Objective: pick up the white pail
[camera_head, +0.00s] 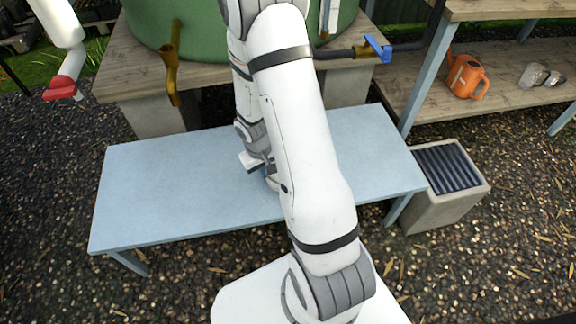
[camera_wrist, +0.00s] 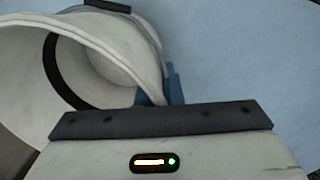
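The white pail (camera_wrist: 118,58) fills the upper left of the wrist view, close to my gripper. Its curved rim, pale inside and a dark band within show, along with a handle with a black grip. My gripper (camera_wrist: 160,88) has small blue fingertip pads close against the pail's rim, one on each side, and appears shut on it. Most of the fingers are hidden behind the gripper's grey front bar. In the head view my arm covers most of the gripper and pail, over the middle of the light-blue table (camera_head: 160,190). I cannot tell whether the pail is lifted.
A green tank (camera_head: 190,22) with a brass tap (camera_head: 171,62) stands on a wooden platform behind the table. A blue-handled valve (camera_head: 378,48) juts out at its right. An orange watering can (camera_head: 467,77) sits on a shelf. A grated concrete box (camera_head: 447,190) stands right of the table.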

